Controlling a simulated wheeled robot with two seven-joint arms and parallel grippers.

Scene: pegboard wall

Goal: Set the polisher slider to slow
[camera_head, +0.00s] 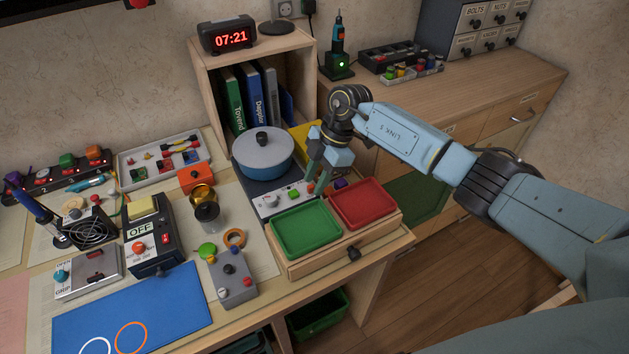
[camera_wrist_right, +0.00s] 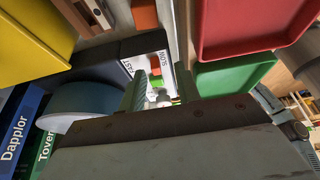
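The polisher (camera_head: 263,152) is a blue-grey round drum with a pale lid and black knob, on a dark base. Its light front panel (camera_head: 270,203) carries small coloured parts, including a green one (camera_head: 293,193). My right gripper (camera_head: 318,187) points down over the right part of the panel. Its fingers (camera_wrist_right: 161,88) are apart, with the pale knob seen between them; contact cannot be told. My left gripper is not in view.
A green tray (camera_head: 306,230) and a red tray (camera_head: 363,203) stand just in front of the panel. A wooden shelf (camera_head: 207,95) with binders rises behind the drum.

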